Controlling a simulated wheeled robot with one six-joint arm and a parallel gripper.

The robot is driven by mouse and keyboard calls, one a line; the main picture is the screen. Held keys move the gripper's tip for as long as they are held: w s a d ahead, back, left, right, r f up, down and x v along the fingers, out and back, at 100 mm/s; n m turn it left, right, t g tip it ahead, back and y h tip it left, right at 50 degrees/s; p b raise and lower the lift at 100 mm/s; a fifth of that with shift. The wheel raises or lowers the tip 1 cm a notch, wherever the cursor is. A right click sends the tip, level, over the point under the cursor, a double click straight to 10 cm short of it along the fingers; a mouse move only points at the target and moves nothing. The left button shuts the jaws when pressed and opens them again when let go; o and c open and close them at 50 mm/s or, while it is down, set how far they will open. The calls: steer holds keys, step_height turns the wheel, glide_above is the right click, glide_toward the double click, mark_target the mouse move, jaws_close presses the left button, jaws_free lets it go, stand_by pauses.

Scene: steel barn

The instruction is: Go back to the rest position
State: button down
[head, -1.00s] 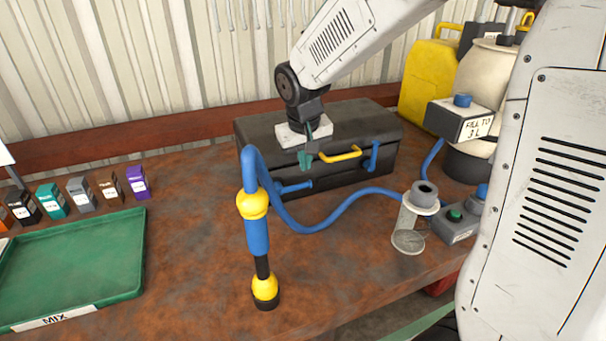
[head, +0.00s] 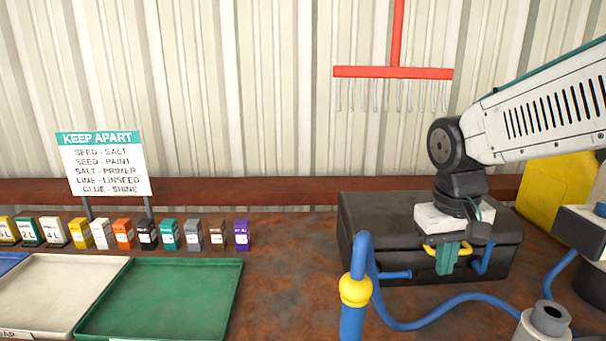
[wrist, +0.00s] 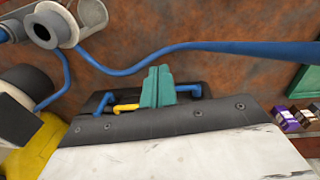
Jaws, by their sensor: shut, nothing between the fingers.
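My gripper (head: 447,258) has teal fingers, pressed together and empty. In the head view it hangs in front of the black toolbox (head: 365,235), which has a yellow handle and blue latches. In the wrist view the shut fingers (wrist: 157,87) cover part of the toolbox front. I cannot tell the exact gap between fingers and toolbox. My arm comes in from the right in the head view.
A blue hose with a yellow collar (head: 356,290) stands in front of the toolbox. A grey-topped cylinder (head: 549,318) is at lower right. A green tray (head: 160,300), a pale tray (head: 55,290), small cartons (head: 168,235) and a sign (head: 103,165) are left. A red rake (head: 393,72) hangs behind.

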steer(key=s+d+t+y, duration=0.1)
steer(key=s, duration=1.5)
steer(key=shift+s+d+r+m, duration=0.2)
steer(key=shift+s+r+m, duration=0.1)
steer(key=shift+s, duration=0.05)
steer(key=shift+a, duration=0.1)
